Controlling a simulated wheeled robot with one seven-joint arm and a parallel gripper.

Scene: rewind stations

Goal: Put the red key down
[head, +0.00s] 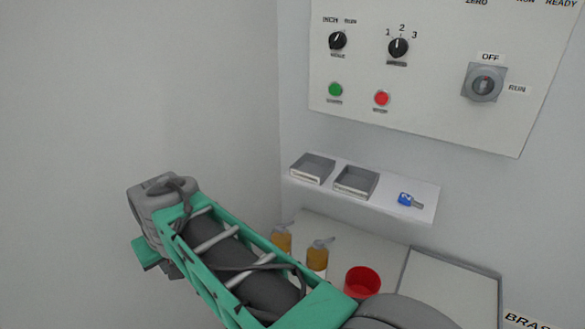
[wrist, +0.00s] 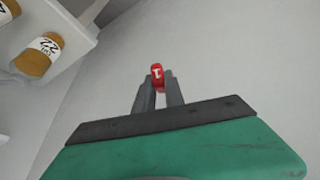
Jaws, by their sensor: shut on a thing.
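The red key (wrist: 157,71) shows in the wrist view with a white mark like a "1" on its head. My gripper (wrist: 158,92) is shut on it, with the two grey fingers on either side. The key is held out in front of a plain pale surface and touches nothing else that I can see. In the head view the arm reaches to the left, away from the shelf, and the red key and fingertips are hidden.
A white shelf (head: 426,209) holds two grey trays (head: 313,168) (head: 356,181) and a blue key (head: 410,200). Below stand amber bottles (head: 317,257) and a red cup (head: 363,281). A control panel (head: 430,90) with knobs and buttons hangs above. Bare shelf shows around the blue key.

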